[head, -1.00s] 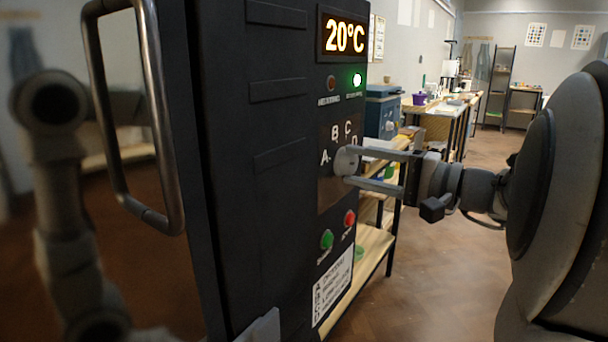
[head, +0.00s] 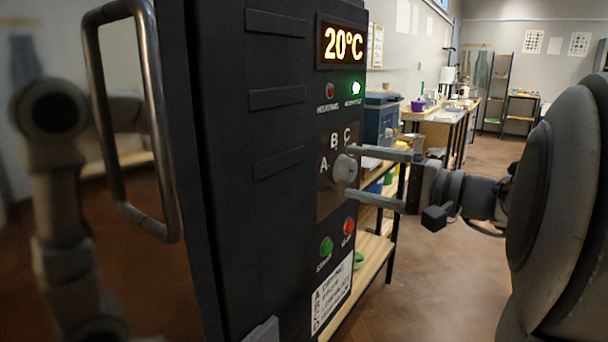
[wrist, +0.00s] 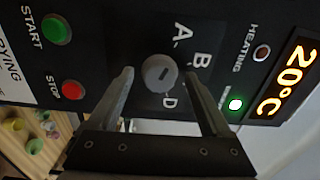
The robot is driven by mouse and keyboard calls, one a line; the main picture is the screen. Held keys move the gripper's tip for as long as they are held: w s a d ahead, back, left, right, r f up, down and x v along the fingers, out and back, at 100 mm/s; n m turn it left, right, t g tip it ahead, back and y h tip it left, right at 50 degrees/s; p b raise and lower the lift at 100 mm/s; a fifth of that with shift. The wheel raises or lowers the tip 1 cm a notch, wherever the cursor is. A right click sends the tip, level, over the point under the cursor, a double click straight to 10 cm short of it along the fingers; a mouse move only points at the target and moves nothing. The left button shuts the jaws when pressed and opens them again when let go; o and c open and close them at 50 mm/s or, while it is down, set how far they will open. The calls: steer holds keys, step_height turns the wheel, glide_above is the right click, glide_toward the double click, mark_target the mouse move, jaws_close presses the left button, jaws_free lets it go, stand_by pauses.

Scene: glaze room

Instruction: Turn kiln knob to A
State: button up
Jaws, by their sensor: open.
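The round grey kiln knob (head: 345,169) sits on the kiln's dark control panel, with letters A, B and C visible around it in the head view. My gripper (head: 351,173) is open at the knob, one finger above and one below. In the wrist view, my gripper's fingers (wrist: 160,73) stand on either side of the knob, with gaps to it.
Above the knob are a lit 20°C display (head: 342,43) and a glowing green lamp (head: 355,88). Below are a green START button (head: 326,247) and a red STOP button (head: 349,226). A door handle (head: 160,120) sticks out at left. A wooden shelf (head: 362,268) stands behind.

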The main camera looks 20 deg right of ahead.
steer(key=p+v, duration=0.3)
steer(key=v, duration=1.4)
steer(key=shift+f, duration=0.1)
